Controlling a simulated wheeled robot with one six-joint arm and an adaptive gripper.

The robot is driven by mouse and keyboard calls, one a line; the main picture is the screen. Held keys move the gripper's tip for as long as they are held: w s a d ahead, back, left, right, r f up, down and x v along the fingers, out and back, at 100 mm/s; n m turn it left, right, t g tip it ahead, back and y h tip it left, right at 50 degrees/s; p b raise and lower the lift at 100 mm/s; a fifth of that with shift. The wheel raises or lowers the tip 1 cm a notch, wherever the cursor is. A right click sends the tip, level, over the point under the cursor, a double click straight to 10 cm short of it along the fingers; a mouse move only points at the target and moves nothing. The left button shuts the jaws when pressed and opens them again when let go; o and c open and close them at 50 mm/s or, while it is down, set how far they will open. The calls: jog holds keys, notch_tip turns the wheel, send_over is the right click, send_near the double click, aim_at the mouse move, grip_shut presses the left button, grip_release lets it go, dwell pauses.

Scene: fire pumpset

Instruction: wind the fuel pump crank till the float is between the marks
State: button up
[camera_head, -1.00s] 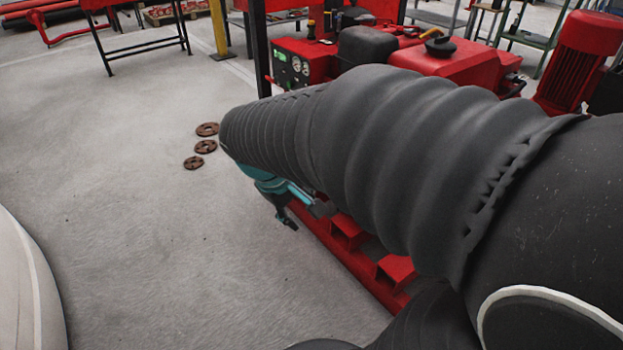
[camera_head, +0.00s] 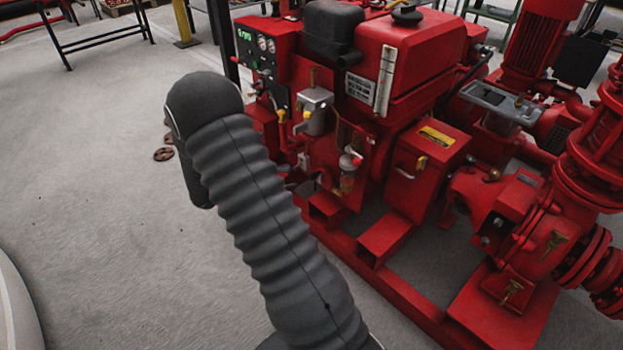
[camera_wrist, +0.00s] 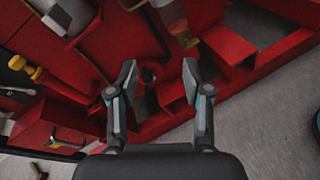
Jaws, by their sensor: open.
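In the head view, a red engine set (camera_head: 400,50) carries a grey metal box (camera_head: 315,110) with a small yellow-ended handle (camera_head: 281,118) beside it. I cannot tell for sure which part is the crank. A pale upright gauge strip (camera_head: 385,80) is on the red tank; its float and marks are too small to read. A glass bowl (camera_head: 348,172) sits lower down. My gripper (camera_wrist: 160,80) is open and empty in the wrist view, fingers pointing at the red frame. My arm hides the gripper in the head view.
A red box with a yellow label (camera_head: 428,150) and a red pump with flanges (camera_head: 560,200) stand to the right. A red base rail (camera_head: 400,290) runs along the floor.

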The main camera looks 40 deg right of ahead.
aim_at(313, 177)
jog(key=w+d+f+n+t+h, duration=0.1)
jog(key=w+f+n+t+h, duration=0.3)
jog(key=f, duration=0.9)
jog(key=shift+n+y, duration=0.6)
jog(key=shift+n, duration=0.1)
jog(key=d, duration=0.4)
jog(key=w+d, duration=0.1)
jog(key=d, duration=0.8)
jog(key=shift+w+d+r, duration=0.25)
jog(key=shift+w+d, duration=0.05)
jog(key=shift+w, duration=0.05)
grip_shut()
